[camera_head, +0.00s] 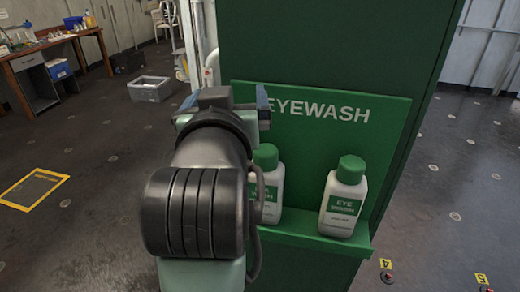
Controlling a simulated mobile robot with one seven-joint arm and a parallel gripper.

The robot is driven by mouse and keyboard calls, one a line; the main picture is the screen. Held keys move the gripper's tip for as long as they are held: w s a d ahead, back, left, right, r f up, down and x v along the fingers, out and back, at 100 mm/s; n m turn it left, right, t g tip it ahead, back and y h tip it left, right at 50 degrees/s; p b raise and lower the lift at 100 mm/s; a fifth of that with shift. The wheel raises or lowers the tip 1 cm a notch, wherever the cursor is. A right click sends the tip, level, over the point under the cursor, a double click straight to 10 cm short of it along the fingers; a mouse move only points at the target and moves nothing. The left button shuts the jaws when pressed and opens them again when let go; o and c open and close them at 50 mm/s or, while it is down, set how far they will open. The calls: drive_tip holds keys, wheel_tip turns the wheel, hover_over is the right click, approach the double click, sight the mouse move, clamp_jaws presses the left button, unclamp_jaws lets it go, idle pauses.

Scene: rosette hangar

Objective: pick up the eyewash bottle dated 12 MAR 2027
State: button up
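Two white eyewash bottles with green caps and green labels stand upright on the ledge of a green EYEWASH panel (385,118). The right bottle (343,200) is in full view. The left bottle (270,190) is partly hidden behind my arm. Small print shows under the label of the right bottle, but I cannot read a date on either one. My gripper (225,100), seen from behind, is up and to the left of both bottles, near the panel's left edge. Its blue-tipped fingers are spread apart, and I see nothing held between them.
The green ledge (315,237) juts out under the bottles from a dark green cabinet (330,45). A workbench (55,45) with items stands at far left. A grey crate (150,88) lies on the floor. Yellow tags marked 4 and 5 are on the floor at lower right.

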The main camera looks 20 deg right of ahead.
drive_tip(key=d+r+g+p, duration=0.1)
drive_tip(key=p, duration=0.1)
drive_tip(key=d+r+g+p, duration=0.1)
drive_tip(key=r+p, duration=0.1)
drive_tip(key=p, duration=0.1)
drive_tip(key=d+r+m+g+p, duration=0.1)
drive_tip(key=p, duration=0.2)
drive_tip(key=shift+w+r+g+h, duration=0.25)
drive_tip(key=shift+g+h, duration=0.05)
drive_tip(key=d+g+p, duration=0.1)
drive_tip(key=p, duration=0.1)
drive_tip(key=s+d+m+g+p, duration=0.1)
drive_tip(key=g+p, duration=0.1)
drive_tip(key=shift+s+f, duration=0.15)
drive_tip(key=m+g+y, duration=0.2)
drive_tip(key=g+y, duration=0.1)
drive_tip(key=g, duration=0.3)
approach(266, 168)
drive_tip(key=x, duration=0.2)
drive_tip(key=b+x, duration=0.1)
drive_tip(key=x, duration=0.1)
drive_tip(key=b+x, duration=0.1)
drive_tip(key=x, duration=0.2)
drive_tip(key=shift+w+d, duration=0.25)
drive_tip(key=shift+w, duration=0.15)
drive_tip(key=shift+p+x, duration=0.95)
drive_tip(key=shift+x, duration=1.7)
drive_tip(key=shift+w+a, duration=0.15)
drive_tip(key=shift+w, duration=0.1)
clamp_jaws()
